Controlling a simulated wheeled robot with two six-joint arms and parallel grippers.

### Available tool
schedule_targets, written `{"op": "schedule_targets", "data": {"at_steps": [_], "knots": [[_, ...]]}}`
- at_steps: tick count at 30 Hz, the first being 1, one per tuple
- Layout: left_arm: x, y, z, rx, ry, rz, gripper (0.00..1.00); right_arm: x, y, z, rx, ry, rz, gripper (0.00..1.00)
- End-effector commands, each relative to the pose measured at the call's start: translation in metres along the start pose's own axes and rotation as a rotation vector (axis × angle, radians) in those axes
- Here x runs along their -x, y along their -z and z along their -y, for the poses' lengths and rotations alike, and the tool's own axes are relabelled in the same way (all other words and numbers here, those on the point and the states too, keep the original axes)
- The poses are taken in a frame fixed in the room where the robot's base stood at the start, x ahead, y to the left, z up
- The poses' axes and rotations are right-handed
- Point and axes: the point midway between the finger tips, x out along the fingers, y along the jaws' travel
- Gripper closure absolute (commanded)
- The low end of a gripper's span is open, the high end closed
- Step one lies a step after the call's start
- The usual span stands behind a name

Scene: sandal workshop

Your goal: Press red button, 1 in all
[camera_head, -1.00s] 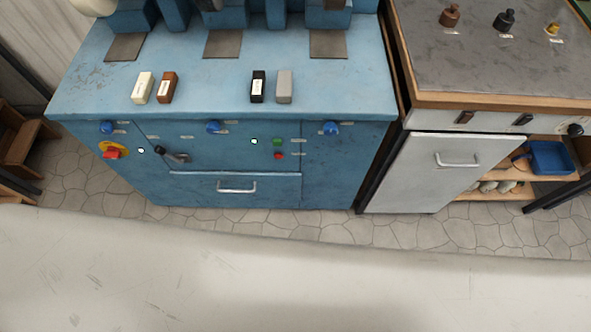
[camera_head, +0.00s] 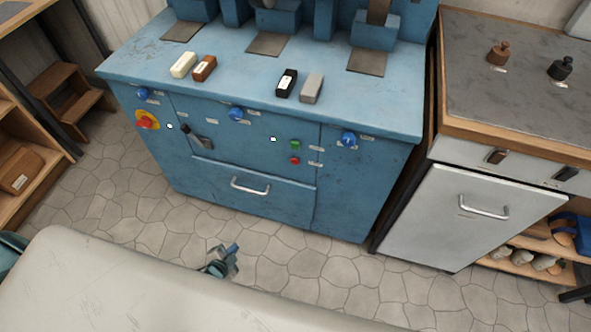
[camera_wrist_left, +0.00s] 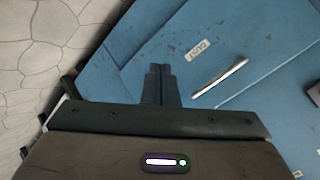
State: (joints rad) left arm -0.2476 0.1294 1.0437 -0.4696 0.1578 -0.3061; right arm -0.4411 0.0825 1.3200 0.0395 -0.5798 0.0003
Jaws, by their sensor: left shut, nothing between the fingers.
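A small red button (camera_head: 294,160) is on the front panel of the blue cabinet (camera_head: 250,192), just below a green button (camera_head: 295,144). A larger red knob (camera_head: 147,123) on a yellow plate is at the panel's left side. My left gripper (camera_head: 234,248) shows small beyond the pale surface in front, below the drawer and apart from both red controls. In the left wrist view its fingers (camera_wrist_left: 158,72) are shut together and empty, with the blue front behind them. The red button cannot be made out in that view. My right gripper is in neither view.
A drawer handle (camera_head: 249,186) sticks out below the buttons. Blue knobs (camera_head: 236,114) and a black lever (camera_head: 200,142) stick out of the panel. Small blocks (camera_head: 286,83) lie on the cabinet top. A white-door cabinet (camera_head: 455,220) stands at right. Stone floor lies clear in front.

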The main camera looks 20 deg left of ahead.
Motion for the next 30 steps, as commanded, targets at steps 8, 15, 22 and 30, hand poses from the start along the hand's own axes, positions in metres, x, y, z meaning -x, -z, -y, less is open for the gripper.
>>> {"op": "schedule_targets", "data": {"at_steps": [8,15,22,30], "knots": [[-0.034,0.102,0.071,-0.47,0.231,-0.355,1.0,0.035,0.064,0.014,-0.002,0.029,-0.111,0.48],[-0.021,0.184,0.106,-0.895,0.449,-0.607,1.0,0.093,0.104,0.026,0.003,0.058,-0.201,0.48],[0.005,0.239,0.114,-1.268,0.64,-0.781,1.0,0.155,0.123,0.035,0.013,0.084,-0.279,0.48],[0.025,0.265,0.113,-1.485,0.748,-0.864,1.0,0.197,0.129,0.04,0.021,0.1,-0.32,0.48]]}}
